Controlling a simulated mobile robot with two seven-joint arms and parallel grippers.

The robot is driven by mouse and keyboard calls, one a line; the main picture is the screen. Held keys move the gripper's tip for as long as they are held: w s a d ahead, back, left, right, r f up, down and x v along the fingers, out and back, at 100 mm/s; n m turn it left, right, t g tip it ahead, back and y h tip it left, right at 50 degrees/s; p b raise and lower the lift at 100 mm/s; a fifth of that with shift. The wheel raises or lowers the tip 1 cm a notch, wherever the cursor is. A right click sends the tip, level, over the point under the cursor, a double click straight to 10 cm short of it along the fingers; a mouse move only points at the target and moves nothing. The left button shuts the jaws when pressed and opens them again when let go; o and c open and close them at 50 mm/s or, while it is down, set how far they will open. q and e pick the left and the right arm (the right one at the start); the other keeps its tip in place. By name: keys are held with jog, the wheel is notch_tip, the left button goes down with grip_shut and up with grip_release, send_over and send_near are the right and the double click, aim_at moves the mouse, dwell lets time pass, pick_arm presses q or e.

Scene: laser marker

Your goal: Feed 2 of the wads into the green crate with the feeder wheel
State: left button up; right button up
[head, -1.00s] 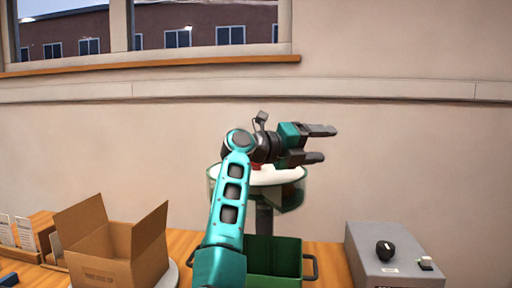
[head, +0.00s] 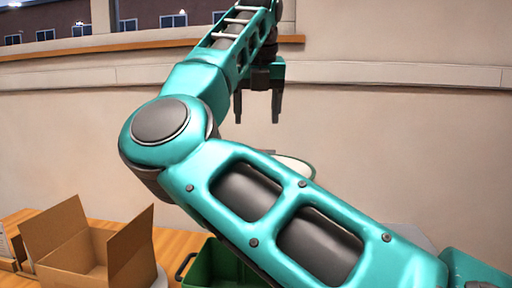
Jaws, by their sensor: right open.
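My right gripper (head: 257,118) hangs high in the head view, in front of the wall, fingers pointing down. It is open, with nothing between the fingers. My right arm crosses the picture from lower right and covers most of the feeder wheel; only a sliver of its pale round top (head: 297,167) shows behind the arm. The gripper appears above and left of that sliver in the picture. The green crate (head: 203,267) shows at the bottom, partly hidden by the arm, with a dark handle on its left. I see no wads. My left gripper is out of view.
An open cardboard box (head: 70,262) stands on the wooden table (head: 172,243) left of the crate. A grey box (head: 413,235) shows slightly behind the arm at right. The wall and window ledge (head: 130,45) lie behind.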

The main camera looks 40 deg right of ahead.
jog(key=x, duration=0.9)
jog(key=shift+d+f, duration=0.1)
jog(key=shift+c, duration=0.4)
grip_shut()
